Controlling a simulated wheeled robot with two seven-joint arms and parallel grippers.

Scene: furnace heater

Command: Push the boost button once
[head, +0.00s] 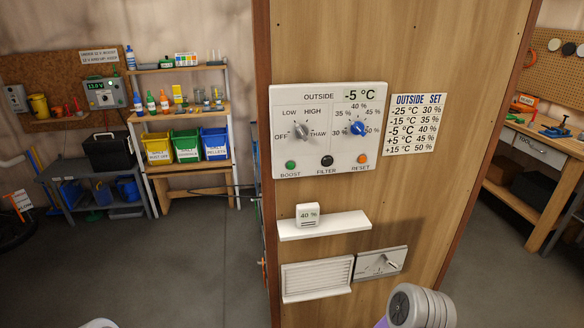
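The control panel (345,101), headed OUTSIDE and reading -5 °C, is fixed to a wooden wall in the head view. The green boost button (291,165) is at its lower left, above the word BOOST. A black filter button (327,160) and an orange reset button (362,158) sit to its right. A grey knob (302,130) with OFF, LOW, HIGH and THAW marks is above boost. A blue knob (359,128) with percent marks is to the right. Nothing touches the boost button. Neither gripper's fingers show; only parts of my arms appear along the bottom edge.
Below the panel, a white shelf (346,226) juts out with a small 40 % display (307,215) on it. A vent (317,277) and a lever plate (380,263) are lower. An OUTSIDE SET chart (415,124) hangs right of the panel. The space before the panel is clear.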

